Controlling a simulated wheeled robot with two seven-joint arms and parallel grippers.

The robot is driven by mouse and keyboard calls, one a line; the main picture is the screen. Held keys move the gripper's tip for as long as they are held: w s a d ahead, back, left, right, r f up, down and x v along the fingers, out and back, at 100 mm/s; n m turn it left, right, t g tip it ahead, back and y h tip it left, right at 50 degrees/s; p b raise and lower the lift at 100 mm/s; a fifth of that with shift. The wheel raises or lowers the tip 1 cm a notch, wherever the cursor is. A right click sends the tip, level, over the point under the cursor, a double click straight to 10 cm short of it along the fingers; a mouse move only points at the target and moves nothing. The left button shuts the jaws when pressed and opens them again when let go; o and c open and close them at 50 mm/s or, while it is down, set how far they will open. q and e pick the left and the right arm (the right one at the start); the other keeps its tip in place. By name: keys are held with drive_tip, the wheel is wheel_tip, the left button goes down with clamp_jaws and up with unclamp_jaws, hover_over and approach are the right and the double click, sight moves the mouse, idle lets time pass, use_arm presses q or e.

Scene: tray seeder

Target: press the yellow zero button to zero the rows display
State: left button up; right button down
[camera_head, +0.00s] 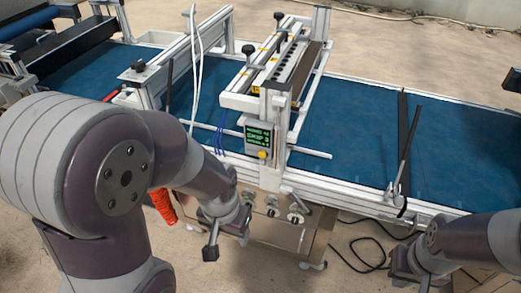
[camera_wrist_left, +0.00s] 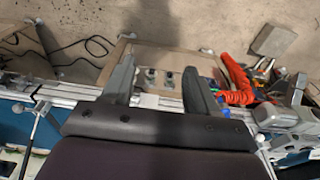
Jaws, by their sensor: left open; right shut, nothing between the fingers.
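The yellow zero button (camera_head: 262,154) is a small round knob just under the green-lit display (camera_head: 258,137) on the front post of the seeder frame. The display's text is too small to read surely. My left gripper (camera_head: 228,243) is below and to the left of the button in the head view, apart from it, pointing down. In the left wrist view my left gripper (camera_wrist_left: 156,68) shows its two fingers spread with nothing between them. The button cannot be made out there. My right gripper (camera_head: 402,262) is at the lower right, shut and empty, far from the button.
The blue conveyor belt (camera_head: 350,130) runs behind the post, with a white front rail. A rod with a clamp (camera_head: 396,190) stands on the rail at right. Valves (camera_head: 295,215) sit on the cabinet below. An orange coiled hose (camera_head: 162,204) hangs left of my left gripper.

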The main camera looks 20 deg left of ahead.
use_arm(q)
drive_tip(key=shift+c, duration=0.3)
clamp_jaws()
idle(1.7)
